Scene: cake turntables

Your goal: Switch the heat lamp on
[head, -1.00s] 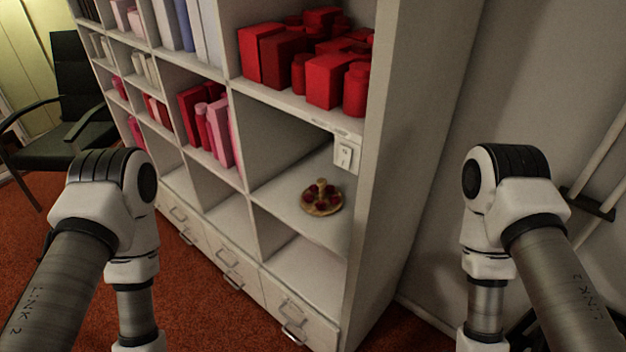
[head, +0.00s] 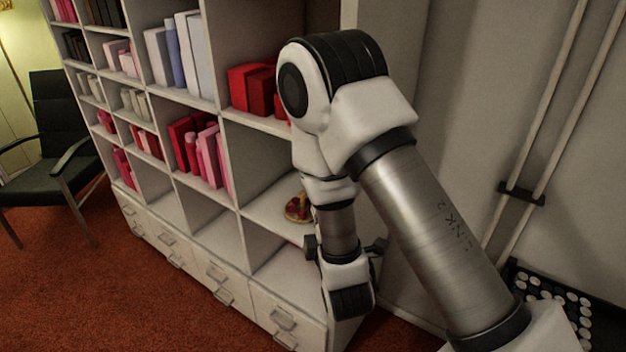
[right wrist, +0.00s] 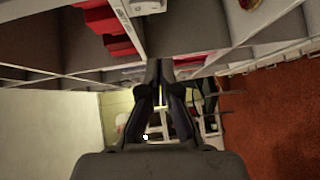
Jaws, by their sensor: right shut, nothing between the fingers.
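No heat lamp can be made out in either view. The spot on the shelf's right upright where a white rocker switch showed earlier is hidden behind my right arm in the head view. A small white block (right wrist: 147,6) is cut off by the top edge of the right wrist view; I cannot tell if it is the switch. My right gripper (right wrist: 160,66) is shut and empty in the right wrist view, its fingertips near the shelf edges there. My left gripper is not in view.
A white shelf unit (head: 233,165) holds red boxes (head: 252,88) and pink and red books (head: 205,150). A round turntable (head: 297,208) with dark red pieces is partly behind my arm. A dark chair (head: 62,125) stands left. Red carpet (head: 80,285) is open in front.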

